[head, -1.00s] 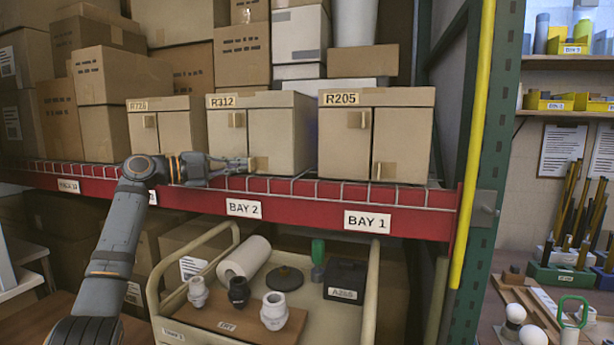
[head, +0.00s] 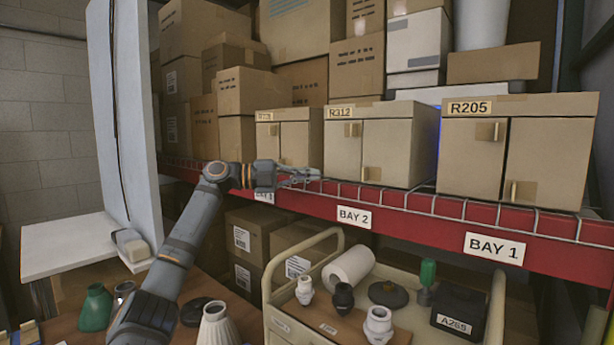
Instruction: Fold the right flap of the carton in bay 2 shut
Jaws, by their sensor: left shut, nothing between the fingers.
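The carton marked R312 (head: 400,112) stands on the wire shelf above the BAY 2 label (head: 354,217). Its front has a left flap with a small tab (head: 352,129) and a right flap (head: 386,148) with a lower tab (head: 372,174). Both flaps look flush with the front in the head view. My left gripper (head: 316,174) is shut and empty. It is in front of the shelf, by the lower left edge of the R312 carton, left of the right flap's tab. My right gripper is not in view.
The R205 carton (head: 518,150) is to the right, another closed carton (head: 290,138) to the left. The red shelf beam (head: 400,224) runs below them. A white panel (head: 122,120) rises at left.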

